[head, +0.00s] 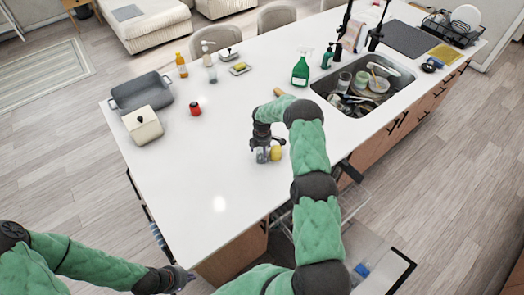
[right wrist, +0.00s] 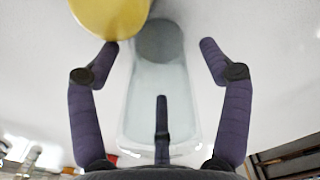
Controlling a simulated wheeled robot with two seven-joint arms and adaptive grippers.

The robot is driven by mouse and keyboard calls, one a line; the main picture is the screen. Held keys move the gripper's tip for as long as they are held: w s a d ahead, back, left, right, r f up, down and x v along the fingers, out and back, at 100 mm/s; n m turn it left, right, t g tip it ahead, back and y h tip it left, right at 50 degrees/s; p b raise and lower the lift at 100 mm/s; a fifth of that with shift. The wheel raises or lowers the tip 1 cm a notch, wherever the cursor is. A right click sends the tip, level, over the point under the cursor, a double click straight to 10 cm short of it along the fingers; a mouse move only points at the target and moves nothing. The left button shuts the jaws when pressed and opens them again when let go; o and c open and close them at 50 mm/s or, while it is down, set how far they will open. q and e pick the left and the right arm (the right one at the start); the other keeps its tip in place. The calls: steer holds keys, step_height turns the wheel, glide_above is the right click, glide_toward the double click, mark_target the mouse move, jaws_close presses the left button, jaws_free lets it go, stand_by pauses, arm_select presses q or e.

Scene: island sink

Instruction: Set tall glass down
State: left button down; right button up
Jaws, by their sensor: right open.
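The tall clear glass (right wrist: 165,82) is between the spread fingers of my right gripper (right wrist: 158,47) in the right wrist view, with a gap on each side. In the head view the glass (head: 262,156) is small and partly hidden under my right gripper (head: 267,146), which points down at the white island top (head: 215,150). The glass appears to stand on the counter. A yellow object (right wrist: 108,14) is right beside it and also shows in the head view (head: 276,153). My left gripper (head: 182,278) is low at the counter's near edge, its fingers unclear.
A sink full of dishes (head: 365,88) is at the right, with a green spray bottle (head: 300,70) beside it. A grey tray (head: 140,92), a cream box (head: 142,125) and a red jar (head: 195,109) are at the left. The counter left of my right gripper is clear.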

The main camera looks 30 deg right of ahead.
steer(key=shift+r, duration=0.15)
step_height(320, 180, up, 12)
steer(key=shift+f+b, duration=0.1)
steer(key=shift+b, duration=0.75)
